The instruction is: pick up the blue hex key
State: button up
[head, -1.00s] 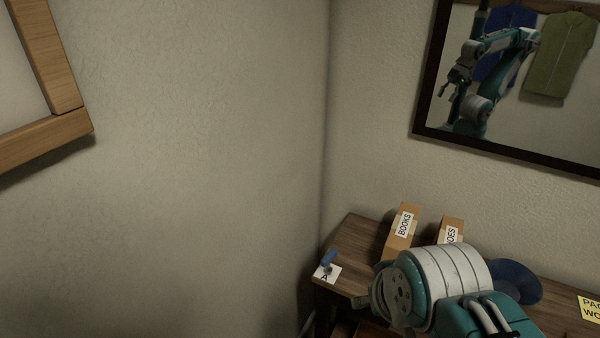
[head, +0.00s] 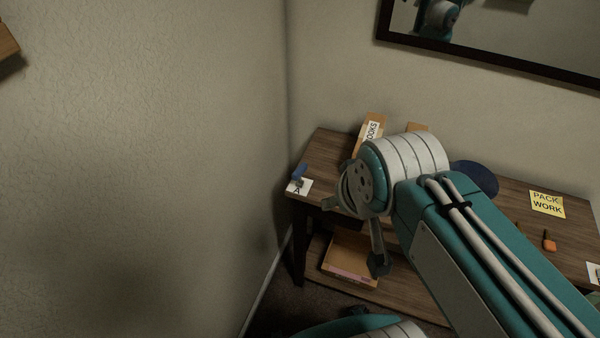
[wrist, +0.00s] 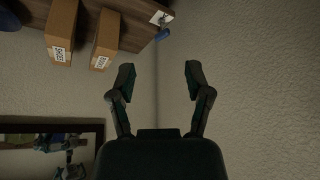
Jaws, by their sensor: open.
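A small blue object, which looks like the blue hex key (head: 299,172), is at the left end of the wooden desk, at a white card marked A (head: 303,188). It is too small to make out its exact shape. It also shows in the wrist view (wrist: 163,34), near the desk's edge and beyond my fingertips. My gripper (head: 354,233) is open and empty, to the right of the blue object in the head view and apart from it. In the wrist view my gripper (wrist: 159,69) has its two fingers spread, with only wall between them.
Boxes (head: 371,135) stand at the back of the wooden desk (head: 325,150). A dark blue round thing (head: 477,178), a yellow note (head: 547,203) and an orange-ended item (head: 549,242) lie to the right. A cardboard box (head: 350,262) sits on the lower shelf. Walls close off the left and back.

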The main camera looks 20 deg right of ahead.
dwell(0.4)
jog(key=o, duration=0.5)
jog(key=n+g, duration=0.6)
jog(key=n, duration=0.2)
send_over(300, 168)
jog(key=f, duration=1.3)
jog(key=shift+s+a+f, duration=0.15)
jog(key=shift+a+f, duration=0.1)
jog(key=shift+f, duration=0.05)
jog(key=shift+w+f, duration=0.2)
jog(key=shift+f, duration=0.4)
jog(key=f, duration=1)
jog(key=shift+d+f, duration=0.15)
jog(key=shift+d, duration=0.05)
